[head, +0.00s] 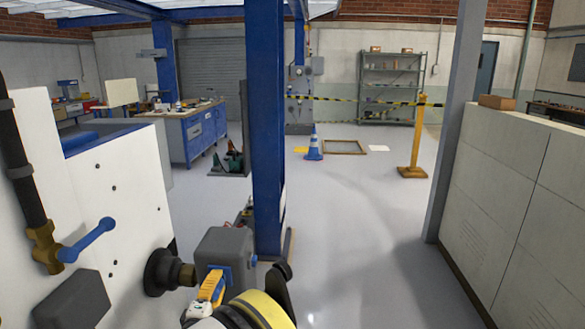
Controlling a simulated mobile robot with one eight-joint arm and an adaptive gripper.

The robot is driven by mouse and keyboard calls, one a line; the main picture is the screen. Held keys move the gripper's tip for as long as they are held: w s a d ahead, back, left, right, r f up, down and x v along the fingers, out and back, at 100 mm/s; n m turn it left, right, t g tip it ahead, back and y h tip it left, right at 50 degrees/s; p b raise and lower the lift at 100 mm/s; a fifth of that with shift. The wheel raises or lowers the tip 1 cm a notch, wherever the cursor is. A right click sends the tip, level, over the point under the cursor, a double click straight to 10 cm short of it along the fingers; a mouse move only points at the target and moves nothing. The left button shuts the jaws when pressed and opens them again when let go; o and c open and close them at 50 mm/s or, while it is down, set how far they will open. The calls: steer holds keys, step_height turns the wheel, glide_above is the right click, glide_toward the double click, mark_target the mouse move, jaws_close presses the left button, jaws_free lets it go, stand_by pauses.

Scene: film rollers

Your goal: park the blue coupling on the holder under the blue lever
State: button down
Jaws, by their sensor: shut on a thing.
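The blue lever (88,240) sticks out from a brass valve on the white panel at the left. A dark grey block (78,302) on the panel lies below the lever; I cannot tell if it is the holder. A black round fitting with a brass neck (166,272) is at the panel's lower right edge. My gripper (218,284) is at the bottom centre, right of the panel and partly hidden by my own arm. It is shut on what seems to be the blue coupling (222,272), of which only a little blue shows beside a yellow ribbed part.
A blue pillar (268,130) stands just behind my gripper. A grey box (226,248) shows beside the gripper. A light cabinet wall (515,200) closes off the right.

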steer(key=shift+s, duration=0.1)
steer(key=shift+s+a, duration=0.15)
steer(key=shift+s, duration=1.3)
steer(key=shift+s+a, duration=0.1)
steer(key=shift+s, duration=1.35)
steer(key=s+a+f+m+g+h, duration=0.2)
steer(key=f+m+g, duration=0.1)
steer(key=f+g, duration=0.3)
steer(key=s+a+f+m+g+h, duration=0.1)
steer(key=s+f+m+g, duration=0.2)
steer(key=f+g, duration=0.25)
steer(key=s+a+m+g+y, duration=0.35)
steer(key=s+a+g, duration=0.4)
steer(key=s, duration=0.55)
steer(key=shift+n+t+y, duration=0.25)
steer(key=shift+t+y, duration=0.1)
steer(key=shift+t, duration=0.15)
steer(key=shift+a+f, duration=0.2)
steer(key=shift+f, duration=3.1)
